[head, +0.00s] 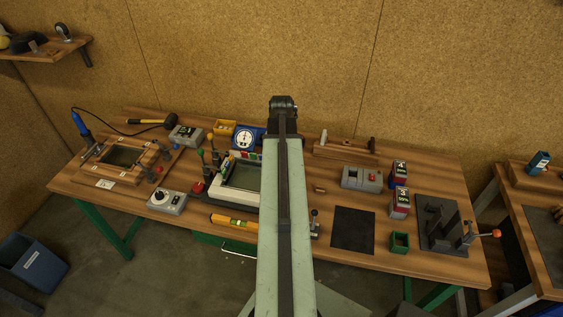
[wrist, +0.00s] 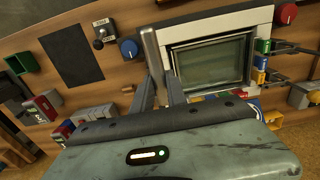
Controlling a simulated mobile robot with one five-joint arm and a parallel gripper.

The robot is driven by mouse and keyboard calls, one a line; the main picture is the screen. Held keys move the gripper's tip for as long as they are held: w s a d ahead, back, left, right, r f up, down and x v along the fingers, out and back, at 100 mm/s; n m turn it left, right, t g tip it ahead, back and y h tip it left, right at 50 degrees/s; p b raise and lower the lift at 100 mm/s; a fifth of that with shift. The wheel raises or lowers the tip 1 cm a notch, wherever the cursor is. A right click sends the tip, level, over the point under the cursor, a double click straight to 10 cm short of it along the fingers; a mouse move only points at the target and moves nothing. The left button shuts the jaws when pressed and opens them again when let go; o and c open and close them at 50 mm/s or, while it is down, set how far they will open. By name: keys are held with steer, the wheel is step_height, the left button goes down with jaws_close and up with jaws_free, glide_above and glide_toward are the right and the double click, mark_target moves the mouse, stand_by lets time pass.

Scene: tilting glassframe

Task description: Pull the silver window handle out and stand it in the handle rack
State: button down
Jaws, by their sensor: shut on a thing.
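The silver handle (wrist: 151,48) is an upright metal bar in the wrist view, held between the two fingers of my gripper (wrist: 160,82). It stands beside the edge of the grey-framed window (wrist: 222,60). Whether its foot is still seated in the frame is hidden by the fingers. In the head view my arm covers the gripper and handle, and part of the window (head: 240,188) shows left of it. A wooden block with several upright pieces (head: 345,151) stands behind on the bench; I cannot tell if it is the handle rack.
A black lever on a labelled plate (wrist: 103,35) and a blue knob (wrist: 128,48) are close to the handle. Coloured blocks (wrist: 262,62) flank the window. A dark mat (head: 353,228), a green box (head: 400,243) and a spirit level (head: 233,221) lie on the bench.

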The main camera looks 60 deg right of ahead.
steer(key=shift+r+p, duration=1.4)
steer(key=shift+r, duration=0.2)
